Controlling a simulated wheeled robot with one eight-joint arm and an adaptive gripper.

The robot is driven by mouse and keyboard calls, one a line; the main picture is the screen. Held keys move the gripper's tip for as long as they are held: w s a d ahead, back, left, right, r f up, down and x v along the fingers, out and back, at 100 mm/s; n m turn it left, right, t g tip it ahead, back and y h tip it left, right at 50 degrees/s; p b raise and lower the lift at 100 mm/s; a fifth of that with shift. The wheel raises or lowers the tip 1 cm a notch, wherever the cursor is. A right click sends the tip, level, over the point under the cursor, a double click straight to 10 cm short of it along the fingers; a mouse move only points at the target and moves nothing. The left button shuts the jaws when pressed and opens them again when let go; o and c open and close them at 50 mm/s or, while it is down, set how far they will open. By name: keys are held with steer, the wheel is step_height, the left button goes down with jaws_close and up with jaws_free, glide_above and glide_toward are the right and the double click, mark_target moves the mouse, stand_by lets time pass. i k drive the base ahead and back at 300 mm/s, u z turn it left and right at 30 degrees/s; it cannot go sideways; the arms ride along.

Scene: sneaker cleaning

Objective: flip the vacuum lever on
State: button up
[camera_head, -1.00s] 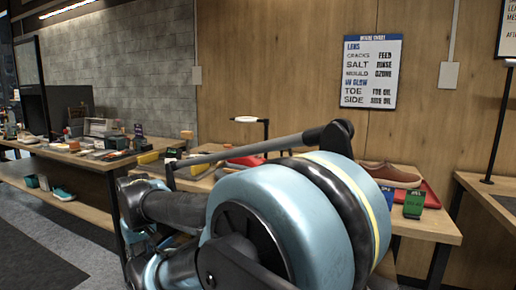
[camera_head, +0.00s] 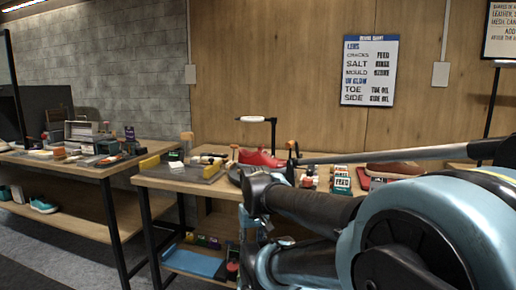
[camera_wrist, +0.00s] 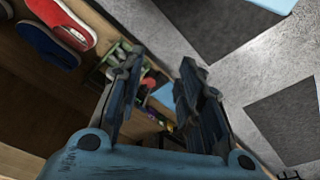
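I cannot make out a vacuum or its lever for certain in either view. In the wrist view, my gripper (camera_wrist: 160,72) is open, with its two dark fingers apart and nothing held between them. Beyond the fingers are several small bottles or items, dim and partly hidden. In the head view, my arm fills the lower right and covers part of the workbench (camera_head: 165,182); the gripper's fingers cannot be made out there.
A red shoe (camera_head: 262,158) and a brown shoe (camera_head: 395,169) sit on the workbench among small boxes and a white-topped lamp (camera_head: 251,119). Grey floor (camera_wrist: 230,40) is clear.

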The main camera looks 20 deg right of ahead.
mark_target(234, 147)
steer(key=u, duration=0.2)
steer(key=k, duration=0.55)
steer(key=u, duration=0.5)
steer(key=k, duration=0.8)
steer(key=u, duration=0.1)
steer(key=i, duration=2.2)
steer(key=z, duration=0.2)
